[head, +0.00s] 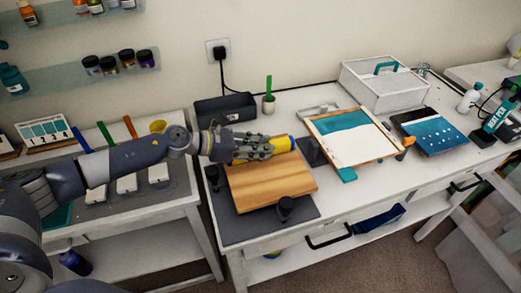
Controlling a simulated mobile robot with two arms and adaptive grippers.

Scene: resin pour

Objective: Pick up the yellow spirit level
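The yellow spirit level (283,144) is at the back edge of the wooden board (268,184), with a blue end at its right. My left gripper (268,148) reaches in from the left and overlaps the level. Its fingers hide the middle of the level, and yellow shows below and beyond them. I cannot tell whether the fingers are closed on it, or whether the level rests on the board or is just above it. My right gripper is not in view.
The board lies on a dark mat (235,228) with black knobs around it. A dark bin (225,108) and a small pot (268,104) stand behind. To the right are a framed panel (345,140), a white box (384,85) and a blue panel (432,132).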

